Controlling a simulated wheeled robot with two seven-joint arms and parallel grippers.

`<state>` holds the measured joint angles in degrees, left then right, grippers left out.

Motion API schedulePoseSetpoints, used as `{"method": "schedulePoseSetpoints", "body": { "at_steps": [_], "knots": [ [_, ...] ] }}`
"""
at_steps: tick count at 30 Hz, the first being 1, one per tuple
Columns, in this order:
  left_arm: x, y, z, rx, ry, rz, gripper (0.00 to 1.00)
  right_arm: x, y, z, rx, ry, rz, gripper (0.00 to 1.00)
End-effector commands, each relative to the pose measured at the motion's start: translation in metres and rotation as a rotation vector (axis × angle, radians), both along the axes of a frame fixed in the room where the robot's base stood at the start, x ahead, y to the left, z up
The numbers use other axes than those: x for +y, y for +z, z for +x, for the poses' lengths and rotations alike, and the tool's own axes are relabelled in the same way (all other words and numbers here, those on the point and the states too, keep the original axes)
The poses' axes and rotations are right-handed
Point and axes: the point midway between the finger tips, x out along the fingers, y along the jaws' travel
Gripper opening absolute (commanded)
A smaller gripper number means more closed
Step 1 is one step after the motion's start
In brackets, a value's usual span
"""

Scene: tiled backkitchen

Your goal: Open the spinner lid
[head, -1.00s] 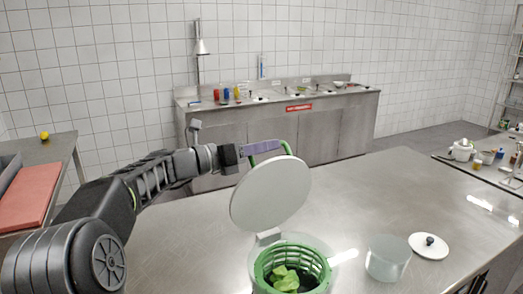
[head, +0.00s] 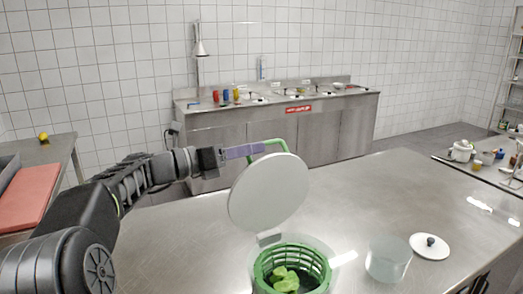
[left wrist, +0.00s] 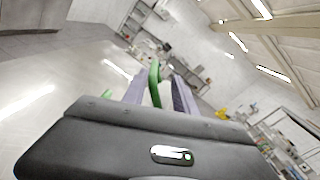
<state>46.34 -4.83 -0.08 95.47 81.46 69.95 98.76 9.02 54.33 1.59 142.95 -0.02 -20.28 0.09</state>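The spinner (head: 262,268) stands on the steel counter, a clear bowl with a green basket and green leafy pieces inside. Its round white lid (head: 268,192) is swung up, tilted nearly upright on a hinge at the bowl's far rim. A green handle (head: 283,142) sticks out behind the lid's top edge. My left gripper (head: 262,149) is at the handle's left end. In the left wrist view its purple fingers (left wrist: 158,92) are apart, with the green handle (left wrist: 154,78) between or just beyond them. Contact is unclear. My right gripper is out of view.
A clear container (head: 388,262) and a white lid with a dark knob (head: 430,246) lie right of the spinner. A red board (head: 28,198) is on the left-hand table. The counter between spinner and far edge is clear.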

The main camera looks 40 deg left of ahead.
Motion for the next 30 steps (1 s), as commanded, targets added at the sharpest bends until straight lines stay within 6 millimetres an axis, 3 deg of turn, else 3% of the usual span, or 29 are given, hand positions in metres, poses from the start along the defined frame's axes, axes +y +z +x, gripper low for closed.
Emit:
{"method": "schedulePoseSetpoints", "body": {
  "at_steps": [7,22,30],
  "knots": [
    [0.014,-0.001,-0.029,0.001,0.001,-0.001,0.33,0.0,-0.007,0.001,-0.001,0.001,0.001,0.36],
    [0.017,-0.001,-0.036,0.002,0.003,-0.001,0.33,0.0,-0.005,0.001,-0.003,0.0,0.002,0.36],
    [0.025,0.0,-0.053,0.002,0.001,-0.001,0.33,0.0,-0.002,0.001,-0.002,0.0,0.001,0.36]
  ]
}}
